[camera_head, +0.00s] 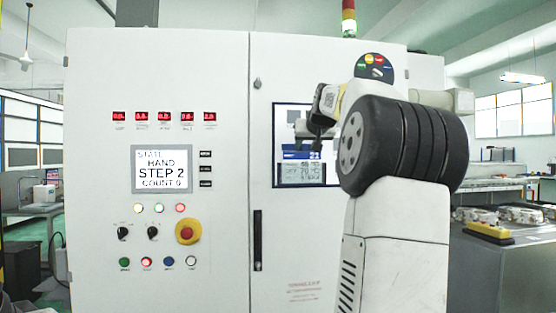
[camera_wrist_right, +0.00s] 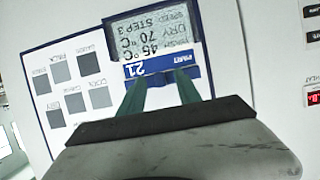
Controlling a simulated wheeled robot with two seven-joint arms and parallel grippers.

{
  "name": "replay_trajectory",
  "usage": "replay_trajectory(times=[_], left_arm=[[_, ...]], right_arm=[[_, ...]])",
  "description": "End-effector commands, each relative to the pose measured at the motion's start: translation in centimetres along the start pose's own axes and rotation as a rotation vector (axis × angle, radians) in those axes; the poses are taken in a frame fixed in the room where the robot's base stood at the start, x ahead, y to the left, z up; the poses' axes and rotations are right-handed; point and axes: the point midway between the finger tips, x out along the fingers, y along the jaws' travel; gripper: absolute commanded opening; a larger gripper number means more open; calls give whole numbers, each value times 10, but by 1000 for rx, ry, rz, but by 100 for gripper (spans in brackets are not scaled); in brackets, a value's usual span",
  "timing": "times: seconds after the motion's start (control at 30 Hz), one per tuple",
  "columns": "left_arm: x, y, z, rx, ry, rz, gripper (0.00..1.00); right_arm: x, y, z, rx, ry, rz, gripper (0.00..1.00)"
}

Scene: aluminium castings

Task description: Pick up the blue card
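The blue card (camera_head: 295,155), marked 21, is on a panel on the white cabinet door in the head view. It also shows in the right wrist view (camera_wrist_right: 142,68), upside down, as a blue and white strip lettered PART 21. My right gripper (camera_head: 314,136) is in front of the panel in the head view. In the wrist view its two teal fingers (camera_wrist_right: 160,76) are apart, with their tips over the edge of the card. Whether they touch it cannot be told. My left gripper is not in view.
A grey display (camera_wrist_right: 152,30) adjoins the card, and a white board with grey squares (camera_wrist_right: 75,85) is beside it. The cabinet has a control panel with a red emergency button (camera_head: 187,231). A side table (camera_head: 500,240) carries metal castings at the right.

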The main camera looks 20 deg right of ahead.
Motion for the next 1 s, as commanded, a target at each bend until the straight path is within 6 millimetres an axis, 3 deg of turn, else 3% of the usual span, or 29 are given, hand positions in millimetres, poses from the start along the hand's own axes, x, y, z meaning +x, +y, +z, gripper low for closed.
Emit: replay_trajectory(times=[0.13, 0.43, 0.63, 1.0], left_arm=[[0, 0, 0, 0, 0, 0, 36], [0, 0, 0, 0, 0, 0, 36], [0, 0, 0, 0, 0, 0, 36], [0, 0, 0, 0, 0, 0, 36]], right_arm=[[19, 0, 0, 0, 0, -1, 40], [23, 0, 0, 0, 0, 0, 40], [23, 0, 0, 0, 0, 0, 1], [23, 0, 0, 0, 1, 0, 0]])
